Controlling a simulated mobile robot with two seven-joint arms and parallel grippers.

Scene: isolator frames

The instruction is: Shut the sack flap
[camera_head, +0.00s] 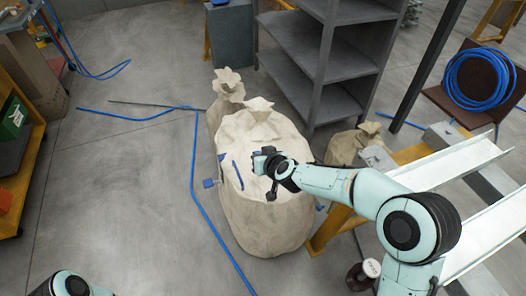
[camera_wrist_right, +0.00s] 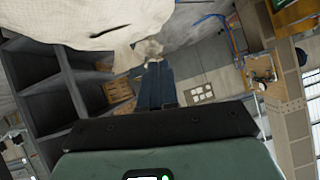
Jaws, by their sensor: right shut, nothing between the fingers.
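A large pale canvas sack (camera_head: 262,215) stands upright on the floor in the middle of the head view, with a gathered top. A dark blue strip (camera_head: 238,175) lies on its upper face. I cannot make out the flap's edge clearly. My right gripper (camera_head: 268,172) is over the sack's upper right side and hides part of it. In the right wrist view its two dark fingers (camera_wrist_right: 155,68) are together and empty, with pale sack cloth (camera_wrist_right: 100,22) beyond and above them. Whether they touch the cloth I cannot tell. My left gripper is out of view.
Smaller sacks stand behind (camera_head: 226,95) and to the right (camera_head: 350,145). A grey shelf unit (camera_head: 320,50) is close behind. A blue hose (camera_head: 205,210) runs along the floor at left. White rails (camera_head: 455,165) lie to the right. The left floor is mostly clear.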

